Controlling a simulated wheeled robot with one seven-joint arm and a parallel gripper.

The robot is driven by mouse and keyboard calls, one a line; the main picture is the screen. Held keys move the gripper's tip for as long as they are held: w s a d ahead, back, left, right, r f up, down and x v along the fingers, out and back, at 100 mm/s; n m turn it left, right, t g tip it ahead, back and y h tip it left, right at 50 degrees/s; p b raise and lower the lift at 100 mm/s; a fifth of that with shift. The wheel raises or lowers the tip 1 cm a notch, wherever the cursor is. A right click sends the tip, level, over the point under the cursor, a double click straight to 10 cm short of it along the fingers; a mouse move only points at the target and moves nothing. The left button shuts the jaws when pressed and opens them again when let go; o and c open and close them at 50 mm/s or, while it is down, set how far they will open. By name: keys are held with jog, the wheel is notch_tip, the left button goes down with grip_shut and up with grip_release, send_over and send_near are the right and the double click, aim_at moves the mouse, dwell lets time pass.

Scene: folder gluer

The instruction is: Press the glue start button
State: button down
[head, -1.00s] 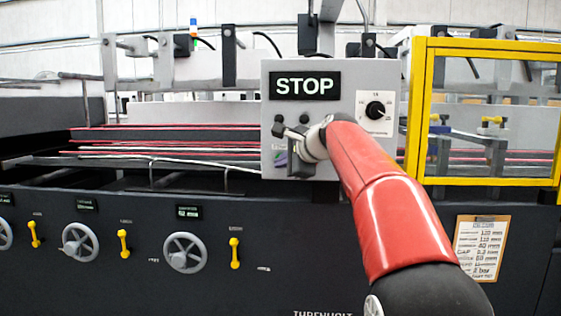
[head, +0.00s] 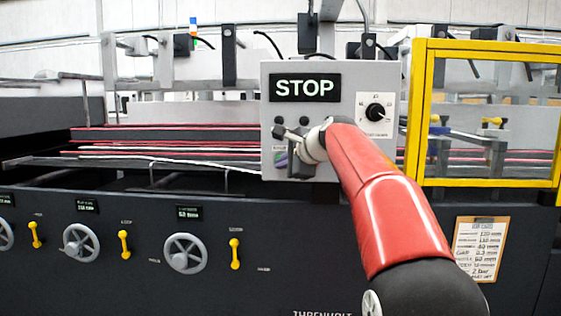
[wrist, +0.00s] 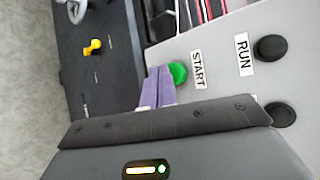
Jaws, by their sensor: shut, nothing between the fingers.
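The green start button (wrist: 178,74) shows in the wrist view beside its START label (wrist: 198,69), on the grey control panel (head: 340,78). My gripper (wrist: 160,74) has its purple fingers together and empty. In that view its tips lie just left of the green button and partly overlap its edge. I cannot tell whether they touch it. In the head view my gripper (head: 281,159) is at the panel's lower left and covers most of that area; the green button cannot be made out there.
A STOP display (head: 305,87) and a rotary dial (head: 376,112) are on the panel. A black button (wrist: 271,48) sits by the RUN label (wrist: 243,54). A yellow guard frame (head: 415,110) stands right of the panel. Handwheels (head: 186,253) and yellow levers (head: 235,252) line the machine front.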

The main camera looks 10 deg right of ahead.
jog(key=shift+w+d, duration=0.2)
jog(key=shift+w, duration=0.3)
dwell(0.6)
dwell(0.3)
jog(key=shift+s+a+b, duration=0.3)
jog(key=shift+s, duration=0.6)
jog(key=shift+s+a+b, duration=0.25)
jog(key=shift+s+b, duration=0.15)
jog(key=shift+s, duration=0.4)
jog(key=shift+s+a+b, duration=0.25)
jog(key=shift+s+b, duration=0.15)
jog(key=shift+s, duration=0.4)
jog(key=shift+s+a+b, duration=0.25)
jog(key=shift+s+b, duration=0.15)
jog(key=shift+s, duration=0.4)
jog(key=s+f+n+g+h, duration=0.2)
jog(key=s+f+n, duration=0.6)
jog(key=s+f, duration=0.7)
jog(key=s+f+n+g+h, duration=0.2)
jog(key=s+f+n+g, duration=0.2)
jog(key=s+f+n, duration=0.5)
jog(key=s+f, duration=0.7)
jog(key=s, duration=0.4)
jog(key=shift+s+a+h, duration=0.2)
jog(key=shift+s+h, duration=0.05)
jog(key=shift+h, duration=0.15)
